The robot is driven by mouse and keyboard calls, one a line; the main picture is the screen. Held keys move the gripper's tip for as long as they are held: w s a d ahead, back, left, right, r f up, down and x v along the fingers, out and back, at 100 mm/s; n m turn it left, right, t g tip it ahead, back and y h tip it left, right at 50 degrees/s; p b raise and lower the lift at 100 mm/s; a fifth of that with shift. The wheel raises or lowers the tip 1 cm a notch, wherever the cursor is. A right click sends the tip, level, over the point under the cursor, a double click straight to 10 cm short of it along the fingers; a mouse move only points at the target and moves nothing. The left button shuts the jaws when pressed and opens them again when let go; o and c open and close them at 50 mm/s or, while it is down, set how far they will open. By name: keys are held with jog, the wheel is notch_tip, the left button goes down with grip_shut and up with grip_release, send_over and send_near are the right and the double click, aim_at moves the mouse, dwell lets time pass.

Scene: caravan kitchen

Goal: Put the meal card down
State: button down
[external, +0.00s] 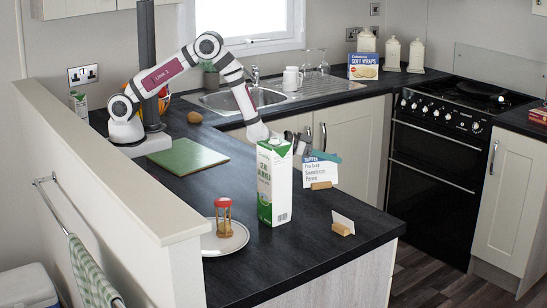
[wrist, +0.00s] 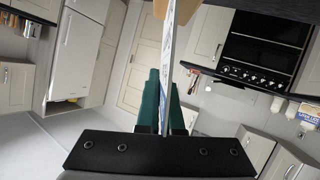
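The white meal card (external: 318,172) has a blue "SUPPER" heading and several lines of text. It stands upright in a small wooden block (external: 321,186) near the far edge of the dark worktop (external: 290,262). My gripper (external: 325,157), with teal fingertips, is shut on the card's upper part. In the wrist view the card (wrist: 168,65) is edge-on between the teal fingers, and the wooden block (wrist: 182,20) shows at the top. I cannot tell whether the block touches the worktop.
A green-and-white carton (external: 272,185) stands just left of the card and hides part of my wrist. A second block with a card (external: 342,226) is near the worktop's corner. A green board (external: 187,157) lies behind.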

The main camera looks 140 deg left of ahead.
aim_at(329, 168)
notch_tip(329, 168, down, 4)
jog(key=shift+r, duration=0.2)
jog(key=shift+f, duration=0.1)
jog(key=c, duration=1.1)
grip_release()
jog(key=shift+s+d+r, duration=0.1)
jog(key=shift+d+r, duration=0.15)
jog(key=v, duration=1.1)
jog(key=shift+s+d+r, duration=0.15)
